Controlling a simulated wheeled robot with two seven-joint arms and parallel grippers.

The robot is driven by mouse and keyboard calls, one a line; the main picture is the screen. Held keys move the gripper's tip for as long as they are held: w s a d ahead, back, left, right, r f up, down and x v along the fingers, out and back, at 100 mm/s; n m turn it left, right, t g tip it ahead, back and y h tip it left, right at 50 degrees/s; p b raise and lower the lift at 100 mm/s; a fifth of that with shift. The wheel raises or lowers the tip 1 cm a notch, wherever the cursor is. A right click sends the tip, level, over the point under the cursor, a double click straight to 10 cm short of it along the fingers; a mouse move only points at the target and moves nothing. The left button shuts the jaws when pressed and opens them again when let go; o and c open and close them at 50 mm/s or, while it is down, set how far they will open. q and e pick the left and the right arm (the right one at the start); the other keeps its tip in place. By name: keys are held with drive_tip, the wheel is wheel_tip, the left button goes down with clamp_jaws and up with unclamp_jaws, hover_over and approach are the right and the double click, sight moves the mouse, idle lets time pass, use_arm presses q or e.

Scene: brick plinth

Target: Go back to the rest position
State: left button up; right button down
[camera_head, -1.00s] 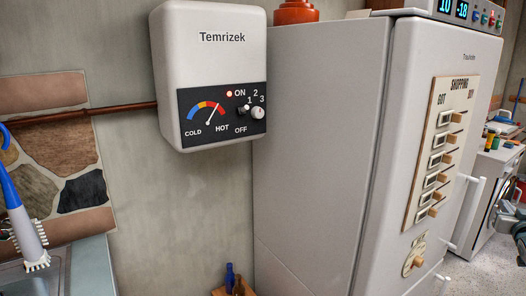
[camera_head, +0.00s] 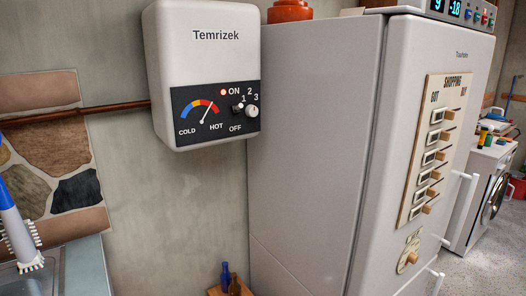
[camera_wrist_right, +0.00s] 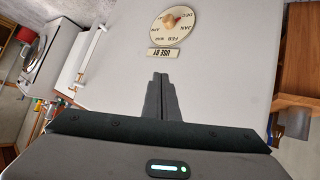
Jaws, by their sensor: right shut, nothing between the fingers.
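My right gripper (camera_wrist_right: 160,78) shows in the right wrist view, its two dark fingers shut together with nothing between them. The fingers point towards the grey fridge door (camera_wrist_right: 222,75), below a round month dial (camera_wrist_right: 174,27) and a "USE BY" label (camera_wrist_right: 163,53) in that view. I cannot tell the exact gap to the door. In the head view the fridge (camera_head: 310,150) stands right of centre, with its door on the right. Neither gripper shows in the head view, and my left gripper is in no view.
A white water heater (camera_head: 205,70) with a lit red lamp hangs on the wall. A shopping board (camera_head: 437,150) and white handles (camera_head: 463,210) are on the fridge door. A washing machine (camera_head: 490,195) stands at right.

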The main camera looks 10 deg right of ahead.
drive_tip(key=s+a+f+n+g+y, duration=0.1)
drive_tip(key=s+a+f, duration=0.6)
drive_tip(key=a, duration=0.3)
drive_tip(key=s+a+f+n+g+y, duration=0.1)
drive_tip(key=s+a+f+y, duration=0.1)
drive_tip(key=s+a+f, duration=0.6)
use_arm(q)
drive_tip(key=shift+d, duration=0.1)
use_arm(e)
drive_tip(key=s+a+f+y, duration=0.1)
drive_tip(key=s+a+f, duration=0.1)
drive_tip(key=s+a, duration=0.5)
drive_tip(key=s+a+f+n+g+y, duration=0.1)
drive_tip(key=s+a+f, duration=0.2)
drive_tip(key=s+a, duration=0.5)
drive_tip(key=a, duration=0.6)
drive_tip(key=shift+a+g, duration=0.3)
drive_tip(key=shift+a, duration=0.1)
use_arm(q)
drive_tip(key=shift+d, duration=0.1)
